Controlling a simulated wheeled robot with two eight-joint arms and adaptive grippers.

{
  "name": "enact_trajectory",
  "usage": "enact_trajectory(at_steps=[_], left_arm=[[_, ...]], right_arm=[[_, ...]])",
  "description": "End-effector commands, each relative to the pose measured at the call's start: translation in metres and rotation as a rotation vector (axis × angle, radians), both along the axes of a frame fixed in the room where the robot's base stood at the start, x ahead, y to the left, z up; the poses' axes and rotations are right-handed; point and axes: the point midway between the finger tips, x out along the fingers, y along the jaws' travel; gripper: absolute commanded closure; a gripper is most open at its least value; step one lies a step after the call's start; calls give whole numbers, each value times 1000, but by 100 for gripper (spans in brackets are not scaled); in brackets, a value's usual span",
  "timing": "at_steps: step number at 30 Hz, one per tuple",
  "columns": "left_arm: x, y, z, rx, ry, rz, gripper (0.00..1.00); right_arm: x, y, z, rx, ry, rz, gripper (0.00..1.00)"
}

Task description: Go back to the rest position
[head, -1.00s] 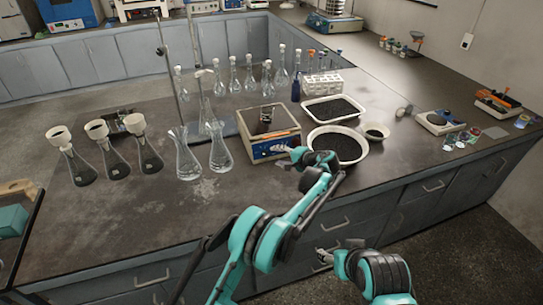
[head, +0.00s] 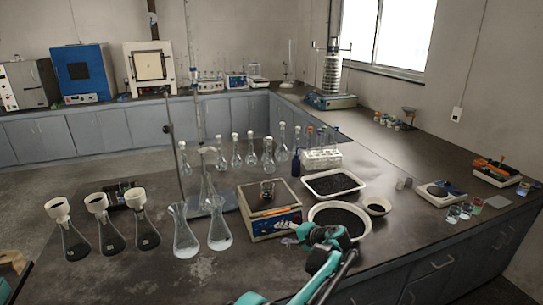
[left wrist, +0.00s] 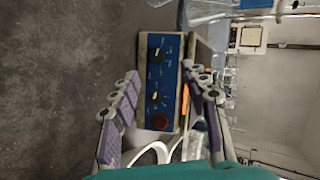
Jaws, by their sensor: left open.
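My left gripper (head: 289,229) reaches up from the bottom of the head view to the front right corner of a boxy device (head: 259,228) with a blue control panel. In the left wrist view the left gripper (left wrist: 160,74) is open. Its two grey-purple fingers are spread, with the device's blue panel (left wrist: 161,75), black knobs and a red button beyond and between them. Nothing is held between the fingers. I cannot tell the exact gap to the panel. My right gripper is not in view.
A round white bowl of dark grains (head: 363,229) and a white tray (head: 334,173) lie right of the device. Glass flasks (head: 185,240) stand to its left. The sieve shaker (head: 333,75) stands on the back counter. Bare bench lies at front left.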

Motion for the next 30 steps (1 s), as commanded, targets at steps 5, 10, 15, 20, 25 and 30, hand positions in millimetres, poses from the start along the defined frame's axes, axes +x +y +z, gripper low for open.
enact_trajectory(at_steps=[5,10,15,20,25,30], left_arm=[[-25,62,46,-132,42,45,54],[-72,120,82,-290,72,90,54],[-136,170,105,-454,82,139,54],[-205,207,113,-612,75,190,54],[-281,233,105,-778,51,247,54],[-352,245,83,-942,8,302,54]], right_arm=[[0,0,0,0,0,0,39],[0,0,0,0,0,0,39],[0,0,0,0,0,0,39],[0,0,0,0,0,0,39],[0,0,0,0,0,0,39],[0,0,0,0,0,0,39]])
